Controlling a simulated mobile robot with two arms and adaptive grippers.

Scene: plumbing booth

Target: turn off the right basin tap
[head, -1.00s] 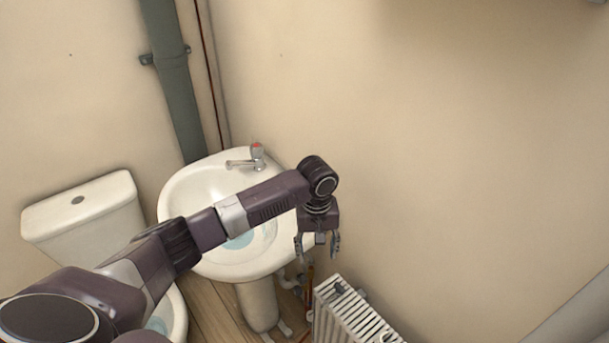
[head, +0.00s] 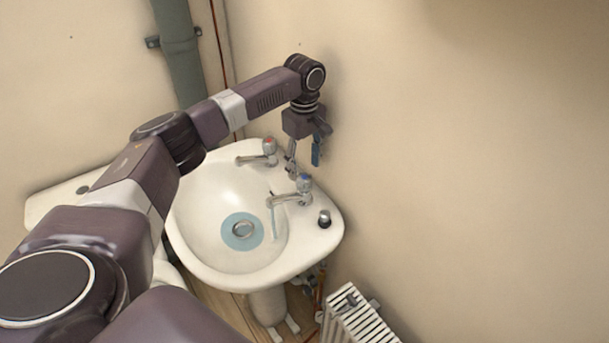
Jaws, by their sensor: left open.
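The white basin (head: 296,250) stands against the wall. Its right tap (head: 303,184) has a blue-marked top, and a thin stream of water (head: 273,222) runs from its spout. The other tap (head: 269,148), red-topped, sits at the back left of the rim; no stream shows under it. Bluish water (head: 242,232) lies around the drain. My left gripper (head: 304,162) is open and empty, pointing down just behind and above the right tap, near the wall. I cannot tell whether a finger touches the rim or the tap. My right gripper is not in view.
A small chrome fitting (head: 324,218) stands on the basin's right rim. A white radiator (head: 358,318) is below right, a grey pipe (head: 178,55) runs up the wall, and a toilet cistern (head: 50,203) is at left.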

